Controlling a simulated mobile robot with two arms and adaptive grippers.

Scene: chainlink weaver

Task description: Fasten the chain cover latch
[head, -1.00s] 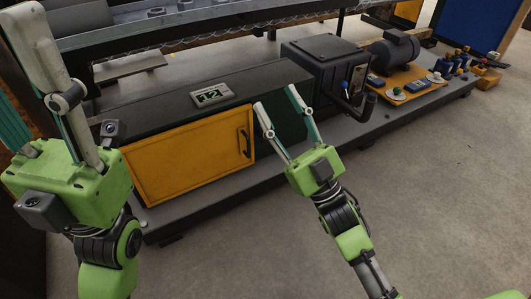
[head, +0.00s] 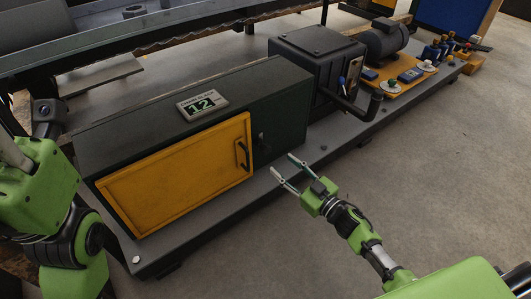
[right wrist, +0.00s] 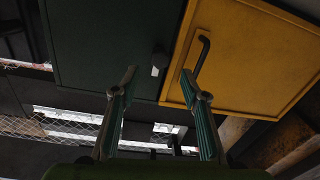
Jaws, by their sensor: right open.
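The yellow chain cover (head: 180,172) lies closed over the front of the dark green housing (head: 125,122), its black handle (head: 243,155) at its right end. A small dark latch (head: 262,137) sits on the green face just right of the cover. My right gripper (head: 281,163) is open and empty, in front of and below the latch. In the right wrist view the latch (right wrist: 157,63) shows beyond and between the open fingers, and the handle (right wrist: 202,60) is behind the right finger. My left gripper (head: 38,180) is at the left edge, its fingertips out of view.
A display reading 12 (head: 202,105) sits on the housing. A dark box (head: 317,62) with a crank (head: 350,98) and a motor (head: 388,40) stand to the right on the grey base (head: 222,210). The floor in front is clear.

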